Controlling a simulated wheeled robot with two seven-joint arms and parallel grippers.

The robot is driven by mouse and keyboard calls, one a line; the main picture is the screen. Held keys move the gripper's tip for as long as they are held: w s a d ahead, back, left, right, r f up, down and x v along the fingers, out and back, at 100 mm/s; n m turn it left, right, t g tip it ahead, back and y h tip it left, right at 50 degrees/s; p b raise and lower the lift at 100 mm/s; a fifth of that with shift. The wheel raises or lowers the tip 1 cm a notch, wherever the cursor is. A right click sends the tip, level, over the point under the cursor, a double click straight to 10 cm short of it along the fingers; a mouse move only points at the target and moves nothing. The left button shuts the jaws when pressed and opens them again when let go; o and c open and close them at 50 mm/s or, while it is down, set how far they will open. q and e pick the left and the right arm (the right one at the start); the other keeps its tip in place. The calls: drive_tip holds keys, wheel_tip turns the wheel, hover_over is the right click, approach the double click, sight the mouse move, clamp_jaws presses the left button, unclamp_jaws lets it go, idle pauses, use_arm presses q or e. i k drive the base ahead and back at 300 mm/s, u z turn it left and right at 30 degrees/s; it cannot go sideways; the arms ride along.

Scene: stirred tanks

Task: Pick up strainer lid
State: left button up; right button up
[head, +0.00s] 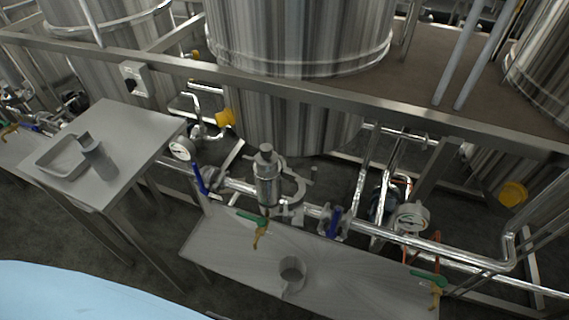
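A steel strainer housing (267,188) stands upright in the pipe line at the middle of the head view. A capped top piece with a small knob, which looks like the strainer lid (265,157), sits on it. A ring-shaped metal part, perhaps an open clamp, is beside the housing on its right. Neither of my grippers is in view.
A grey bench (222,246) in front of the strainer carries a metal cup (291,272). Green-handled valves (252,218) and blue valve handles (200,180) stick up close by. A frame rail (300,88) crosses behind.

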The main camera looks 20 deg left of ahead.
sight(267, 165)
drive_tip(key=k, duration=0.35)
drive_tip(key=u, duration=0.8)
